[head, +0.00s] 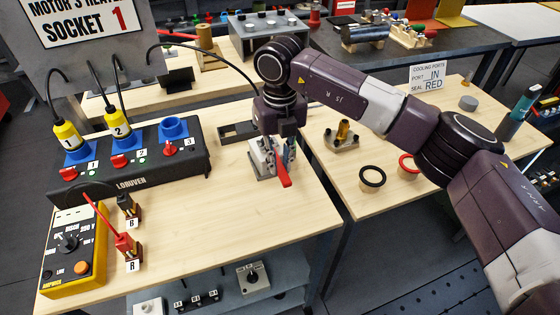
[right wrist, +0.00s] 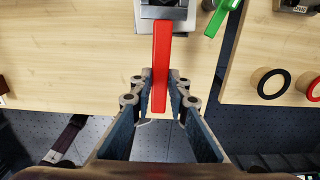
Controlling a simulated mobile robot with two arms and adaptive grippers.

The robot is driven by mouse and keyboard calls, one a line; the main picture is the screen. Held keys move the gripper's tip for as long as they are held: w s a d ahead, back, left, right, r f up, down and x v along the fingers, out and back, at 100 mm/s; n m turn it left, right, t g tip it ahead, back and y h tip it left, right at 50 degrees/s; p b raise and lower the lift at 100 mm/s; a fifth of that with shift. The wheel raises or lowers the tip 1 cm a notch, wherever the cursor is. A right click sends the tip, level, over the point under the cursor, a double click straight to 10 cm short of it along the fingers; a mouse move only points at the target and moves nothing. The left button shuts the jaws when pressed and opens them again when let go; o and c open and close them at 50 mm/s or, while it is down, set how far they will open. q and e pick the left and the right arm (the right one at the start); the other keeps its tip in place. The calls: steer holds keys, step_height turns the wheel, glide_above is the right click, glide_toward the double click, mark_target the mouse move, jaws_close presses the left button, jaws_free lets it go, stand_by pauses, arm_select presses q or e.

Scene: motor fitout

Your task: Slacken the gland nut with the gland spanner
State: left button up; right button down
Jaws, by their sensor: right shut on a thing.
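My right gripper (right wrist: 161,84) is shut on a red handle (right wrist: 161,60) and points down over the near table. The red handle (head: 284,174) also shows in the head view, sticking out toward the front edge. Its far end reaches a grey metal block (right wrist: 168,14), the small fixture (head: 262,158) under my gripper in the head view. I cannot tell whether the handle belongs to the gland spanner or to the fixture. No gland nut can be made out. A green handle (right wrist: 222,18) lies right of the block. My left gripper is not in view.
A black socket board (head: 130,172) with numbered plugs and a yellow meter (head: 75,245) stand at left. A black cable (head: 205,47) arches toward my gripper. A black ring (head: 372,177) and red ring (head: 407,165) lie on the right table, across a gap. Bare wood lies in front.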

steer(key=shift+d, duration=0.1)
stand_by(0.5)
steer(key=shift+w+d+n, duration=0.2)
steer(key=shift+d+n, duration=0.2)
steer(key=shift+n, duration=0.2)
steer(key=shift+b, duration=0.3)
steer(key=shift+w+d+n, duration=0.2)
steer(key=shift+d+n, duration=0.25)
steer(key=shift+n, duration=0.15)
steer(key=shift+w+d+n+b, duration=0.35)
steer(key=shift+d+n+b, duration=0.1)
steer(key=shift+n, duration=0.15)
